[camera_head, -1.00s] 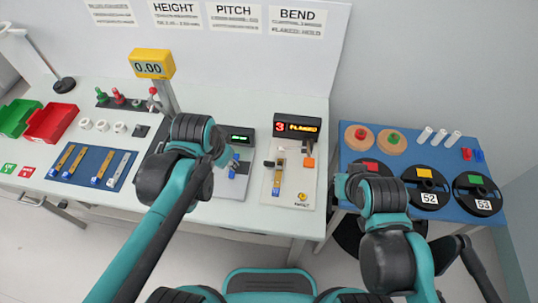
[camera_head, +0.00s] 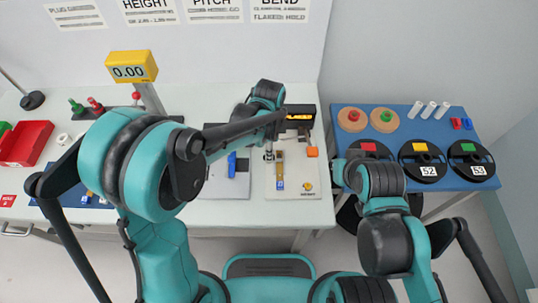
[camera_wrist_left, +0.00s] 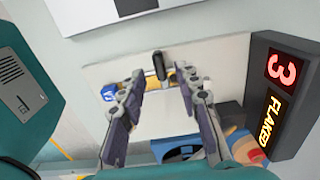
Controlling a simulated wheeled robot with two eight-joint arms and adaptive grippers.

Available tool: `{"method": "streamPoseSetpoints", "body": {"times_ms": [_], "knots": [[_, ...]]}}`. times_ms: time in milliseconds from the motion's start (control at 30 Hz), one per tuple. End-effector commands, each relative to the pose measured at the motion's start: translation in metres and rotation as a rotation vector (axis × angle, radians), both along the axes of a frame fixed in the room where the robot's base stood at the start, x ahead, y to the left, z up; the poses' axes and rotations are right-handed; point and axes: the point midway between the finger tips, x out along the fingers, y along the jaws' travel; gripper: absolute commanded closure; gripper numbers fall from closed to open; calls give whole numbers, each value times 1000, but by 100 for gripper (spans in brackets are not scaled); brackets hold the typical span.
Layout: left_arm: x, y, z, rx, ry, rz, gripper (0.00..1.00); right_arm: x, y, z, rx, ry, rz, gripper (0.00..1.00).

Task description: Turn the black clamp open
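The black clamp (camera_wrist_left: 160,66) shows in the left wrist view as a short dark upright bar on the pale station plate (camera_wrist_left: 210,55), beside a yellow strip. My left gripper (camera_wrist_left: 160,85) is open, its two fingers apart on either side of the clamp in that view. I cannot tell whether they touch it; no grip shows. In the head view the left gripper (camera_head: 268,153) hangs over the bend station plate (camera_head: 305,185), and the clamp is hard to make out there. My right arm is over the blue table's left edge; its fingers are hidden.
A display (camera_wrist_left: 279,95) reading "3 FLAKED" stands close beside the left gripper. Left is a grey station with a blue part (camera_head: 232,163). The blue table (camera_head: 440,190) holds spools.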

Motion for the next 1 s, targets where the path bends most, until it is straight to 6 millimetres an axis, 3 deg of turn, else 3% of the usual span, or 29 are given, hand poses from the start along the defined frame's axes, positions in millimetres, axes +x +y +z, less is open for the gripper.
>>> {"method": "streamPoseSetpoints", "body": {"times_ms": [200,533,667,1000], "knots": [[0,0,-27,0,-1,2,67,0,0,-10,0,0,0,100],[0,0,-29,0,-1,2,67,0,0,-10,0,0,0,100],[0,0,-29,0,-1,2,100,0,0,-10,0,0,0,100],[0,0,-29,0,-1,15,100,0,0,-11,0,0,0,100]]}}
